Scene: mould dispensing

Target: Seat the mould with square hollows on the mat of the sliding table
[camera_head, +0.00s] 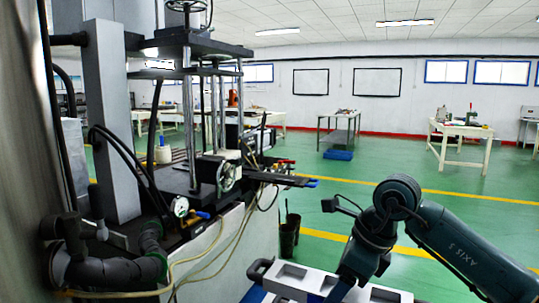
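A pale grey mould with square hollows (306,278) lies at the bottom of the head view, partly cut off by the lower edge and partly hidden behind my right arm. My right arm comes in from the right and bends down over the mould. My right gripper (343,292) is at the bottom edge over the mould's middle; its fingers do not show clearly, so I cannot tell if they hold it. A dark flat slide (285,179) sticks out to the right from the press, possibly the sliding table; its mat cannot be made out. My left gripper is out of view.
The press (205,125) with columns, hoses and a gauge (180,207) fills the left side. A dark handle (259,269) is beside the mould's left end. Dark cylindrical containers (288,237) stand behind the mould. Green floor is free at the centre; worktables (462,131) are far off.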

